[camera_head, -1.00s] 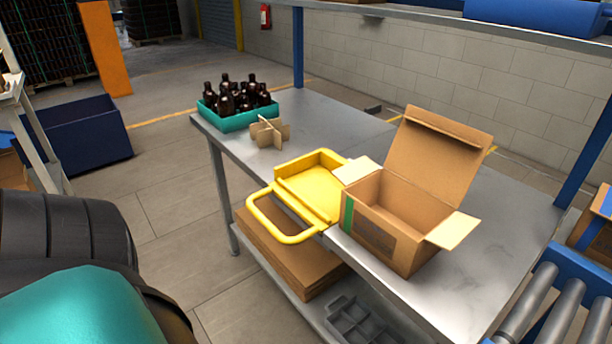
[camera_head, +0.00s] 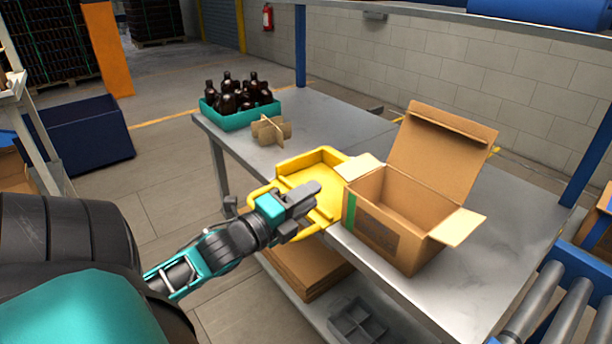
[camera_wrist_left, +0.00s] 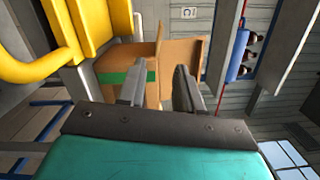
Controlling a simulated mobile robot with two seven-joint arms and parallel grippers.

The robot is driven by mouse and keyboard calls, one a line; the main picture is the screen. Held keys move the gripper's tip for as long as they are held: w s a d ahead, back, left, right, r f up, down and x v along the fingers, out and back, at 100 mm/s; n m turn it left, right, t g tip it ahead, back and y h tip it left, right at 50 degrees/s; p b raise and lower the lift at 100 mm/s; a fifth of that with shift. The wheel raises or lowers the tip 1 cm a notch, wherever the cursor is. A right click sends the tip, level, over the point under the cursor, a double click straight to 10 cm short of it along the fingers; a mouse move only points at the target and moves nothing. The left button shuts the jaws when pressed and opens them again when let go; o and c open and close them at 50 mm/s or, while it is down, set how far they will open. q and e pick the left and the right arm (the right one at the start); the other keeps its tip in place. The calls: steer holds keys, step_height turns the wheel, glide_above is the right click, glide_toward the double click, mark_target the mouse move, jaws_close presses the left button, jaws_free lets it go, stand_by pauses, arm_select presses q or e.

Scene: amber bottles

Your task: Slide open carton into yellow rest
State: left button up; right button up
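The open carton (camera_head: 408,212) stands on the metal table with its flaps up and out, and it looks empty inside. The yellow rest (camera_head: 318,168) is at the table's front edge, just left of the carton. My left gripper (camera_head: 306,200) is in front of the rest and hides part of its handle. In the left wrist view the left gripper (camera_wrist_left: 160,88) has its fingers apart with nothing between them. The carton (camera_wrist_left: 130,75) with its green stripe shows beyond the fingers, and the yellow rest (camera_wrist_left: 90,25) is at upper left. My right gripper is not in view.
A teal tray (camera_head: 236,122) of amber bottles (camera_head: 238,92) and a cardboard divider (camera_head: 270,131) stand at the table's far left. Roller conveyor (camera_head: 545,305) is at lower right. Flat cardboard (camera_head: 305,270) lies on the shelf below. The table right of the carton is clear.

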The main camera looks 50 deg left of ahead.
mark_target(342, 177)
arm_select(q)
steer(key=w, duration=1.3)
steer(key=shift+a+r, duration=0.1)
steer(key=shift+a, duration=0.05)
steer(key=shift+c, duration=0.2)
jaws_close()
